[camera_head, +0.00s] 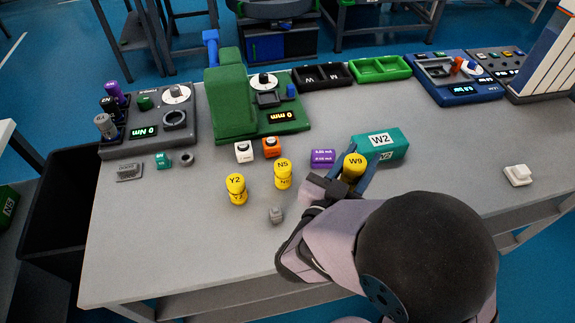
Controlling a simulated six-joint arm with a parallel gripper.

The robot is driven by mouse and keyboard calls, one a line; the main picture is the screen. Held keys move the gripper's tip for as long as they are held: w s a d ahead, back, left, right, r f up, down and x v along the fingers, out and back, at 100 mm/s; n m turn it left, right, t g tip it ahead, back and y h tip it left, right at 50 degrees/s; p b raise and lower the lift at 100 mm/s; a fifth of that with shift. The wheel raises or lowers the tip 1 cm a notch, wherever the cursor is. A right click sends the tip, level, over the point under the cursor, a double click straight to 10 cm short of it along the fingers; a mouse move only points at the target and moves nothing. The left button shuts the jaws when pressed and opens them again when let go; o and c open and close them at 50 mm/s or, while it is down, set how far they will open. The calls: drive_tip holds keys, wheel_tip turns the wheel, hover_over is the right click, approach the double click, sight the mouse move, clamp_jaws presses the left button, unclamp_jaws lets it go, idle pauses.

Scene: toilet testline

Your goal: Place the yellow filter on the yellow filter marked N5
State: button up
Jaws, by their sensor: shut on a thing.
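A yellow filter marked N5 (283,172) stands upright on the grey table, left of my gripper. Another yellow filter, marked Y2 (236,187), stands upright to its left and a little nearer. My gripper (353,175) is shut on a yellow filter marked W9 (354,165), right of N5 and in front of a teal box. The lower part of W9 is hidden by the fingers and the arm, so I cannot tell whether it touches the table.
The teal box marked W2 (382,143) lies just behind my gripper. A purple block (323,157), an orange block (271,147) and a white block (243,151) sit behind N5. A small grey part (276,214) lies in front of N5. Green and black trays stand at the back.

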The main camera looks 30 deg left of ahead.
drive_tip(key=w+a+r+y, duration=0.2)
drive_tip(key=a+r, duration=0.1)
wheel_tip(320, 180, up, 2)
drive_tip(key=n+g+y, duration=0.3)
drive_tip(key=n+y, duration=0.4)
drive_tip(key=y, duration=0.1)
hover_over(283, 174)
drive_tip(key=x, duration=0.6)
wheel_tip(283, 174, down, 10)
drive_tip(key=shift+r, duration=0.2)
drive_tip(key=shift+s+f, duration=0.1)
drive_tip(key=shift+f+b, duration=0.15)
drive_tip(key=shift+b, duration=0.15)
drive_tip(key=o, duration=1.1)
